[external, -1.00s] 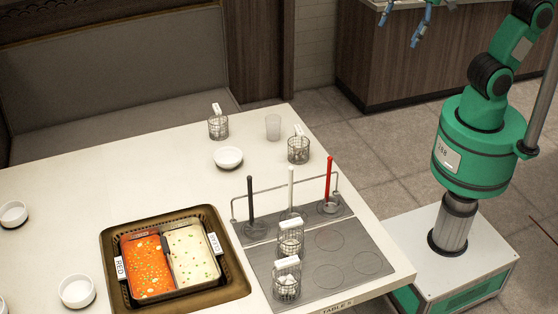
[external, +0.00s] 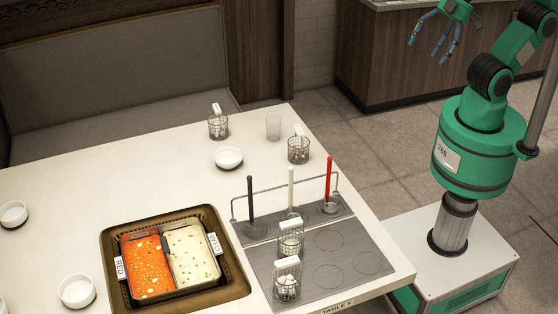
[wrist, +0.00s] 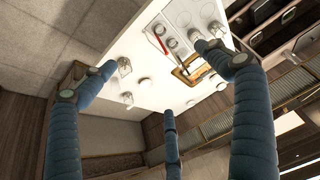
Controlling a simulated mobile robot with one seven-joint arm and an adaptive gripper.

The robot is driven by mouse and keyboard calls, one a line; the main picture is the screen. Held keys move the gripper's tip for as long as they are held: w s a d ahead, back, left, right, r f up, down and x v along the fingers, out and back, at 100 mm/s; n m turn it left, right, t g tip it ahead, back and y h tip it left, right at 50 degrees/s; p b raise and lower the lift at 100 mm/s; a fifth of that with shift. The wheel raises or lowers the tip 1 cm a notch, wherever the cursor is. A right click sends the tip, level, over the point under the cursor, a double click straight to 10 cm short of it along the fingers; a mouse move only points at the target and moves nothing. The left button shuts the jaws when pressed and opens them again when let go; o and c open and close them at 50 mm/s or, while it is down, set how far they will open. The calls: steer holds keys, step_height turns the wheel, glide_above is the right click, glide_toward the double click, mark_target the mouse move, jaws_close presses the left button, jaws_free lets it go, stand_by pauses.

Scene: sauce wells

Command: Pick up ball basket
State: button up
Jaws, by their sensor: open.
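Several wire baskets with white tags stand on the table. The front one (external: 287,287) holds pale round pieces that look like balls, and another basket (external: 291,243) stands just behind it. Two more are at the back: one on the left (external: 218,129) and one on the right (external: 298,151). Their tags are too small to read, so I cannot tell for certain which is the ball basket. My gripper (external: 436,47) is open and empty, high beyond the table's right side. In the wrist view, its blue fingers (wrist: 158,80) are spread apart, with the table and small baskets (wrist: 124,67) far off.
A sunken pot (external: 240,286) with red and white soups sits mid-table. White bowls (external: 228,157) and a clear cup (external: 273,129) stand around. A wooden counter (external: 380,70) lies beyond the table.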

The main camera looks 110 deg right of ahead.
stand_by(0.3)
steer(key=w+d+r+m+g, duration=0.1)
steer(key=w+d+r+m, duration=0.25)
steer(key=w, duration=0.65)
steer(key=w+d+r+m, duration=0.2)
steer(key=w+d+m, duration=0.2)
steer(key=w, duration=0.7)
steer(key=w+d+f+m+g+y, duration=0.1)
steer(key=w+d+f+m, duration=0.25)
steer(key=w+d, duration=0.5)
steer(key=w+d+f+m, duration=0.3)
steer(key=w+d+m, duration=0.1)
steer(key=w+d, duration=0.45)
steer(key=w+d+f+m, duration=0.45)
steer(key=d+f, duration=0.25)
steer(key=d, duration=0.2)
steer(key=w+d+f+m, duration=0.3)
steer(key=w+d+f, duration=0.35)
steer(key=d, duration=0.25)
steer(key=d+f+m+y, duration=0.1)
steer(key=d+f+m, duration=0.5)
steer(key=d+f, duration=1.1)
step_height(320, 180, down, 4)
steer(key=shift+d+y, duration=0.25)
steer(key=shift+y, duration=0.05)
